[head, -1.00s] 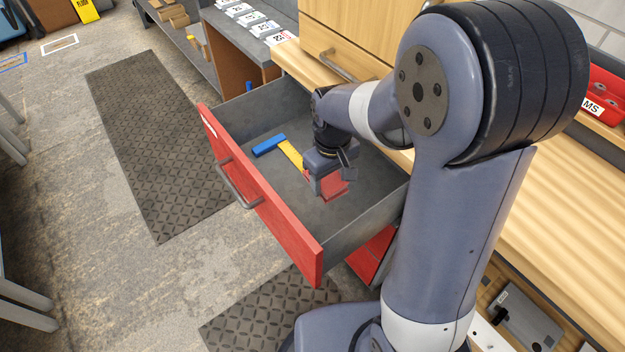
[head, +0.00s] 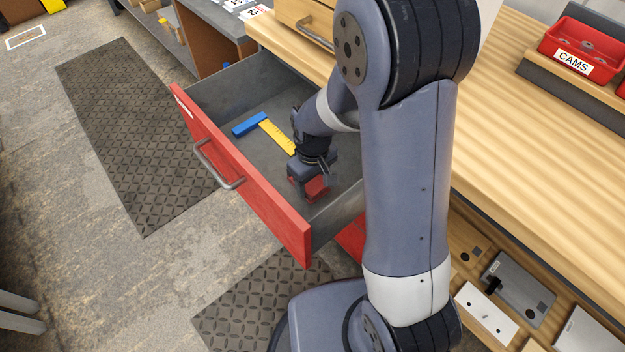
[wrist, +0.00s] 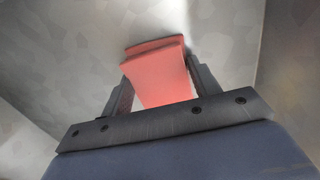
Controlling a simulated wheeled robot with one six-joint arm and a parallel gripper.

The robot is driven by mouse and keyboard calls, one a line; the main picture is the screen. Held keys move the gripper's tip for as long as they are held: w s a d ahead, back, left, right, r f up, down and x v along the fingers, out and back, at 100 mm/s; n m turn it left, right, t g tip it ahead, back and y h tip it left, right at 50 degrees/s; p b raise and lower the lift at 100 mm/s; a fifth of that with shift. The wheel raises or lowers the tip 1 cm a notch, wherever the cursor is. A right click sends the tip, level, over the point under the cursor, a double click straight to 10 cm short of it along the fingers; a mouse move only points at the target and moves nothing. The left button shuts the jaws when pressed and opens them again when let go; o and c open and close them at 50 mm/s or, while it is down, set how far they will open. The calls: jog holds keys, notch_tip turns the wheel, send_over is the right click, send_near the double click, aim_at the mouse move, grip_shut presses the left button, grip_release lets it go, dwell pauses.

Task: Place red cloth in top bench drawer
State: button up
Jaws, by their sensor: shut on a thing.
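The red cloth (wrist: 160,75) shows in the wrist view between the two fingers of my gripper (wrist: 158,88). It looks like a folded block, and my gripper is shut on it. In the head view the cloth (head: 316,188) shows partly beneath my gripper (head: 312,180), inside the open top drawer (head: 245,185) with its red front. The gripper is low in the drawer, toward its near right end. I cannot tell whether the cloth touches the drawer floor.
A yellow and blue T-shaped tool (head: 265,128) lies in the drawer, left of my gripper. The wooden bench top (head: 530,190) is at right, with a red bin (head: 585,50) marked CAMS. Dark mats (head: 130,130) lie on the floor.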

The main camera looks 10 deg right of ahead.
aim_at(313, 183)
jog(key=shift+f, duration=0.15)
jog(key=o, duration=1)
jog(key=shift+o, duration=0.2)
notch_tip(313, 183, up, 12)
jog(key=p, duration=0.2)
jog(key=shift+r, duration=0.25)
